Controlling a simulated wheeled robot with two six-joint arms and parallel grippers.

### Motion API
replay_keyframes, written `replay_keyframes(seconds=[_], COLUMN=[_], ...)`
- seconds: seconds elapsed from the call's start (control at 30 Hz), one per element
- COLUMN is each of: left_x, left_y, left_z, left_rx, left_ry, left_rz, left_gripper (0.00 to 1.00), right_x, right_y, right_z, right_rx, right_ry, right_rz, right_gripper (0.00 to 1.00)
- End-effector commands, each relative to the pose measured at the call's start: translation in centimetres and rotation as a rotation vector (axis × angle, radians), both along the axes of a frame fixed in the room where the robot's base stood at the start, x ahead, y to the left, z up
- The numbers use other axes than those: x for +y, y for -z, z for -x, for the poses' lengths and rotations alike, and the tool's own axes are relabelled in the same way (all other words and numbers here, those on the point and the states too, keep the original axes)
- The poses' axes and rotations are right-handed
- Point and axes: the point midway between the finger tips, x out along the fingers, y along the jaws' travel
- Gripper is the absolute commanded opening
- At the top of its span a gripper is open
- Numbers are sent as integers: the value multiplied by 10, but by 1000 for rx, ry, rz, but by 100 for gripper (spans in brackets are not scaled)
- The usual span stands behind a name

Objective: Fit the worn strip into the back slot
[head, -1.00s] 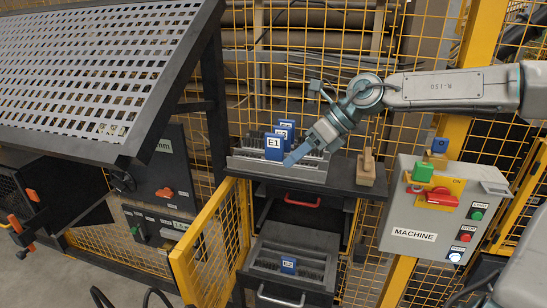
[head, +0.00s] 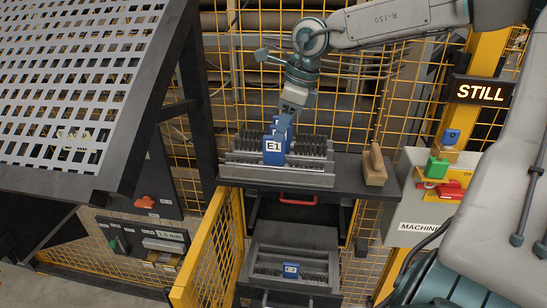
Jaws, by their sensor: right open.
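A grey metal rack (head: 262,178) sits on the dark shelf, with comb-like toothed strips standing in its slots. A blue tag marked E1 (head: 274,150) stands upright at the front of the rack. More blue shows just behind it, partly hidden by my right gripper. My right gripper (head: 284,118) is open, pointing down over the rack behind the E1 tag. Below, an open drawer (head: 252,285) holds another toothed strip with a blue tag (head: 291,268), which seems to read E2. I cannot tell which strip is the worn one. My left gripper is not in view.
A yellow mesh gate (head: 212,255) stands open left of the drawer. A machine control box (head: 408,215) and a lit STILL sign (head: 481,92) are at the right. A perforated panel (head: 90,90) overhangs the left.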

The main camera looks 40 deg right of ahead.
Motion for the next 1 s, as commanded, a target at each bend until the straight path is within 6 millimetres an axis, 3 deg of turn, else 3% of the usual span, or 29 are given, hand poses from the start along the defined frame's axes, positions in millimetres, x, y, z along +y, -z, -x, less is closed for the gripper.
replay_keyframes(seconds=[0.1,0.17,0.27,0.43,0.53,0.93,1.0], left_x=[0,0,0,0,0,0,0], left_y=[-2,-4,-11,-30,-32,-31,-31], left_z=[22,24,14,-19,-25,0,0], left_rx=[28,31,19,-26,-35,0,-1], left_ry=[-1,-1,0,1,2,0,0], left_rz=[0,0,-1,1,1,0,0], left_gripper=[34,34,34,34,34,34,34], right_x=[2,3,6,14,15,17,17], right_y=[9,11,18,38,49,60,60], right_z=[-2,-2,-3,-4,-8,-10,-10], right_rx=[1,1,4,5,3,-1,-1], right_ry=[0,-1,-1,-1,-1,0,0], right_rz=[-1,0,-2,-2,-1,-2,-2], right_gripper=[45,45,45,45,45,45,34])
